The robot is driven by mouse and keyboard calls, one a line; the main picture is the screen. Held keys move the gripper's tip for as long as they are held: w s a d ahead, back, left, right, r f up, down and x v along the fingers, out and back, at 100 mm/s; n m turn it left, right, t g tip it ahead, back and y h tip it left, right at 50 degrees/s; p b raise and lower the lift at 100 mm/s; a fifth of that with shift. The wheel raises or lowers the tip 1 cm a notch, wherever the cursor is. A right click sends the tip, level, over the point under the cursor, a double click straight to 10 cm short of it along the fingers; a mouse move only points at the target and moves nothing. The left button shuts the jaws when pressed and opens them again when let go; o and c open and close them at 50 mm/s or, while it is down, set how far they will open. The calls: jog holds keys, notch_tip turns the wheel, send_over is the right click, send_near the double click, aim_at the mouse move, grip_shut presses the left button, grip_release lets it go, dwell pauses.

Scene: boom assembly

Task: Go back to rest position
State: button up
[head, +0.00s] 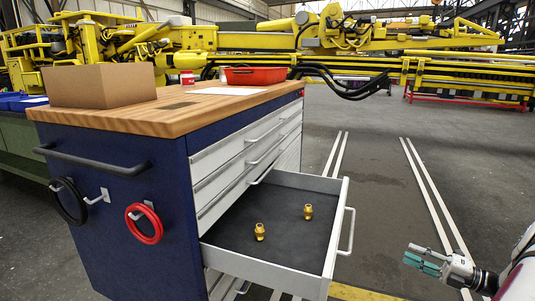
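My gripper (426,260) is at the lower right of the head view, to the right of the open drawer and apart from it. Its teal fingers point left; nothing shows between them, but the gap is too small to judge. The open drawer (280,181) extends right from the blue tool cabinet (145,200). Two brass fittings stand apart on its dark floor: one fitting (259,232) nearer the front left, the other fitting (308,212) further right. My gripper touches neither fitting.
The drawer handle (347,231) juts toward my arm. The wooden top (190,112) carries a cardboard box (101,85), a red tray (255,75) and a red cup (187,78). Black and red rings hang on the cabinet side. Yellow boom machinery (330,40) stands behind. Floor right of the drawer is clear.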

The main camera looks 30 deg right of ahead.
jog(key=w+a+r+n+g+y, duration=0.3)
jog(key=w+a+r+n+g, duration=0.25)
jog(key=w+a+r, duration=0.2)
jog(key=w+a+r+n+g, duration=0.2)
jog(key=a+r+n+g, duration=0.45)
jog(key=a, duration=0.65)
jog(key=w+a+r+n+g, duration=0.2)
jog(key=a+r+n+g, duration=0.1)
jog(key=a+r+n, duration=0.8)
jog(key=s+a+r+n+g+h, duration=0.1)
jog(key=s+a+n+g+h, duration=0.15)
jog(key=s+a+n, duration=0.5)
jog(key=s+a+n+g+h, duration=0.1)
jog(key=s+a+n+h, duration=0.25)
jog(key=a, duration=0.65)
jog(key=s+a+f+n+t+h, duration=0.25)
jog(key=s+n+h, duration=0.25)
jog(key=s+n, duration=0.95)
notch_tip(320, 180, up, 32)
jog(key=d+t+p, duration=0.1)
jog(key=t+p, duration=0.2)
jog(key=p, duration=2.7)
jog(key=shift+m+p, duration=0.35)
